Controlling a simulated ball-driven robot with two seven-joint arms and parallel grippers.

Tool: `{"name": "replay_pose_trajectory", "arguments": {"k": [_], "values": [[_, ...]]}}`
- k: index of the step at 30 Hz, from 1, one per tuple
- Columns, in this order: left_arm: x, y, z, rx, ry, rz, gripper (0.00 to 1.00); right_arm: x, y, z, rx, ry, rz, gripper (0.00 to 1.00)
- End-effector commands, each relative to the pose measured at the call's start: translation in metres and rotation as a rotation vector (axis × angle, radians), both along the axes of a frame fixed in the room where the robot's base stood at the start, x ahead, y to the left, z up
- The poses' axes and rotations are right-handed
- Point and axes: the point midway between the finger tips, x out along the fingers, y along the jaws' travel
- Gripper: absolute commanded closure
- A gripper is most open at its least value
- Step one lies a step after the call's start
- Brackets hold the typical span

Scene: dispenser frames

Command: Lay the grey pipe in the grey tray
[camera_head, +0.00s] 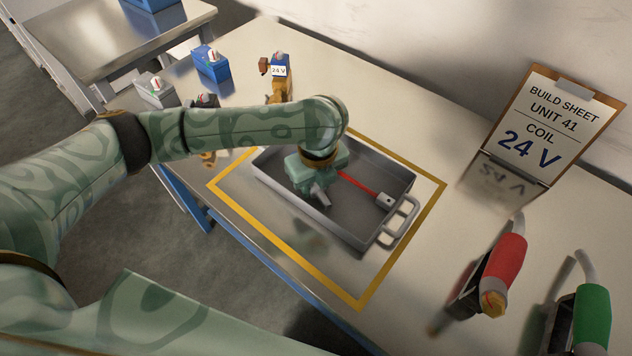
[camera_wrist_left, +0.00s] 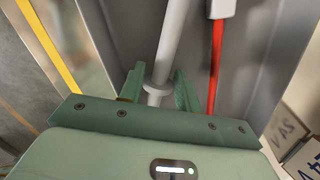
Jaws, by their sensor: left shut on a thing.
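The grey tray (camera_head: 268,187) lies on the table inside a yellow outline. My left gripper (camera_head: 318,188) reaches down over the inside of the tray. In the left wrist view the fingers (camera_wrist_left: 159,92) are shut on the grey pipe (camera_wrist_left: 172,38), which runs away from them over the tray's grey floor (camera_wrist_left: 135,30). A collar on the pipe sits between the fingers. In the head view the gripper hides most of the pipe. I cannot tell whether the pipe touches the tray floor. My right gripper is not in view.
A red rod with a grey block (camera_head: 384,200) lies in the tray, right of the gripper. A clipboard (camera_head: 545,125) reads coil 24 V. Red-handled (camera_head: 503,262) and green-handled (camera_head: 592,315) tools stand at the right. Blue (camera_head: 210,64) and grey (camera_head: 155,90) units stand behind left.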

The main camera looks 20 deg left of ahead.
Motion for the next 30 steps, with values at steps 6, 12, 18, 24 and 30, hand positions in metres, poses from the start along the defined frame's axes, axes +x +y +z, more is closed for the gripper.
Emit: {"name": "replay_pose_trajectory", "arguments": {"k": [6,12,18,24,30], "values": [[0.000,0.000,-0.003,0.001,0.001,0.000,0.57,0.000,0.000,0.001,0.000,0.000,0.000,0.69],[0.000,0.000,-0.003,0.001,0.001,0.000,0.57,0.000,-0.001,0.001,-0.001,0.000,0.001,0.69],[0.000,-0.001,0.010,-0.001,-0.002,0.000,0.57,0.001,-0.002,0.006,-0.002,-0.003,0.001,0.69],[-0.003,-0.003,0.059,0.000,-0.006,-0.001,0.57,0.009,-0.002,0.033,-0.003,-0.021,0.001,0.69],[-0.006,-0.005,0.101,0.001,-0.003,-0.001,0.57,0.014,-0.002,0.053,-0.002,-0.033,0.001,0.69]]}}
